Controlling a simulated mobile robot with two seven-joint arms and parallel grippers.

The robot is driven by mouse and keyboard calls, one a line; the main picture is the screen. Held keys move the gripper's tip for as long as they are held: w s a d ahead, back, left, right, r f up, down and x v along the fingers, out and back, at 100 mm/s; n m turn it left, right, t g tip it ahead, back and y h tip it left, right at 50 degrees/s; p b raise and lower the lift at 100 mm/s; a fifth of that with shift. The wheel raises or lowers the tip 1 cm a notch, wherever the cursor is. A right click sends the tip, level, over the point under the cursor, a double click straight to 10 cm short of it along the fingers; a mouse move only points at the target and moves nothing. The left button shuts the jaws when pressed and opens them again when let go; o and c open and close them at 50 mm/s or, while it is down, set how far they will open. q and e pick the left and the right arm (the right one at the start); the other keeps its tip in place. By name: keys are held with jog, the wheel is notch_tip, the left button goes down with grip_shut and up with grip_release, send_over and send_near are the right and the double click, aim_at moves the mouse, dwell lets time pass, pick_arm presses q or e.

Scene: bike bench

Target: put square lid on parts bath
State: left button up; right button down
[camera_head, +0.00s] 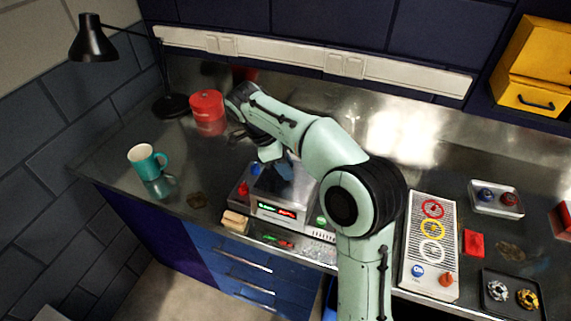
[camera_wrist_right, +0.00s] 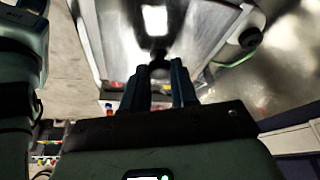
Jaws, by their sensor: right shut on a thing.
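The parts bath (camera_head: 268,223) is a grey box with a lit red and green display, standing near the bench's front edge left of my right arm. My right gripper (camera_head: 284,168) is above it, pointing down. In the right wrist view its two fingers (camera_wrist_right: 159,85) are shut on the dark knob of the square lid (camera_wrist_right: 155,35), a shiny metal plate. The pale rim of the bath (camera_wrist_right: 90,40) shows beside the lid. I cannot tell whether the lid rests on the bath or hangs just above it. My left gripper is out of view.
A red tin (camera_head: 207,112) and a black lamp (camera_head: 94,45) stand at the back left, a teal mug (camera_head: 146,160) at the left. A wooden block (camera_head: 235,222) is by the bath's front left corner. A panel with coloured rings (camera_head: 430,258) and small trays (camera_head: 496,201) lie right.

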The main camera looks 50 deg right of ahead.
jog(key=shift+f, duration=0.1)
jog(key=c, duration=0.8)
grip_release()
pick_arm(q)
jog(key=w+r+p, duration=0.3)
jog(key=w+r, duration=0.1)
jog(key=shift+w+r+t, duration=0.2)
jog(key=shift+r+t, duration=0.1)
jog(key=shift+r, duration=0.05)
pick_arm(e)
jog(key=v, duration=1.3)
jog(key=shift+r, duration=0.2)
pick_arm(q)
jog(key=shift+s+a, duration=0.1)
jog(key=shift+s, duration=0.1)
pick_arm(e)
jog(key=shift+a+f, duration=0.1)
jog(key=shift+a, duration=0.05)
